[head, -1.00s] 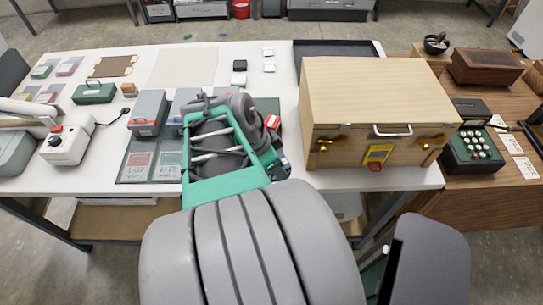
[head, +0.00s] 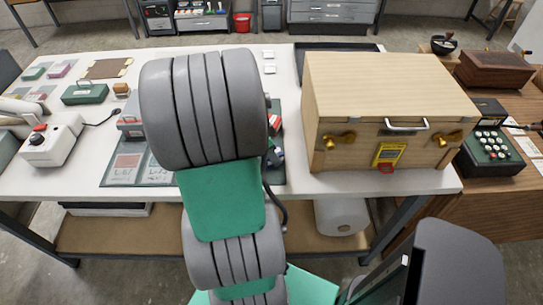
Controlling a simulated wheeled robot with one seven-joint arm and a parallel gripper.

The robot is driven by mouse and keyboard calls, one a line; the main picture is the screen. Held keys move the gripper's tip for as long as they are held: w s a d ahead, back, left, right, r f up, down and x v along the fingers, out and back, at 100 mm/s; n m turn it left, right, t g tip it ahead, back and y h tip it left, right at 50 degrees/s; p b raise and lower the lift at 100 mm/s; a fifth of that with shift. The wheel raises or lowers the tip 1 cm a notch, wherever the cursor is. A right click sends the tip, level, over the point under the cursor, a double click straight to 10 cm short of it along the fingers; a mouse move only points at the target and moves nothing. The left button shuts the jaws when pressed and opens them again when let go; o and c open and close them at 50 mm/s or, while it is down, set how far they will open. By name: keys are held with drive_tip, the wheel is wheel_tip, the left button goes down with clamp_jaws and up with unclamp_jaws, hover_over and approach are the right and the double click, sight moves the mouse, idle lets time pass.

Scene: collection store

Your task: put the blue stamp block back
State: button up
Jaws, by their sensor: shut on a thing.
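My gripper is not seen; my own grey and green arm fills the middle of the head view and covers that part of the table. I cannot make out the blue stamp block. A dark green board (head: 277,115) shows at the arm's right edge, with a small red and white piece (head: 276,131) by it. A small dark object (head: 273,157) lies just below, partly hidden, and I cannot tell what it is. Left of the arm, a tray (head: 111,178) holds reddish and grey-green panels, and a grey block (head: 130,128) stands behind it, partly covered.
A large wooden chest (head: 390,90) with brass fittings and a yellow tag stands on the right of the white table (head: 300,188). A white box with a red knob (head: 50,140), a green case (head: 85,94) and cards are on the left. A dark tray (head: 335,46) lies behind the chest.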

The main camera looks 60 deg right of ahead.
drive_tip(key=shift+r, duration=0.15)
drive_tip(key=shift+f, duration=0.2)
drive_tip(key=o, duration=1.1)
drive_tip(key=shift+c, duration=0.2)
drive_tip(key=v, duration=1.2)
drive_tip(key=w+a+n+t+y, duration=0.1)
drive_tip(key=w+a+n+t, duration=0.2)
drive_tip(key=w+a+n, duration=0.55)
drive_tip(key=w+a+n+t, duration=0.2)
drive_tip(key=w+a+n, duration=0.3)
drive_tip(key=a+n, duration=0.7)
drive_tip(key=a+f+n+t+y, duration=0.1)
drive_tip(key=a+n, duration=0.5)
drive_tip(key=a, duration=0.7)
drive_tip(key=shift+s+a+f+y, duration=0.25)
drive_tip(key=shift+s+f+y, duration=0.15)
drive_tip(key=shift+y, duration=0.3)
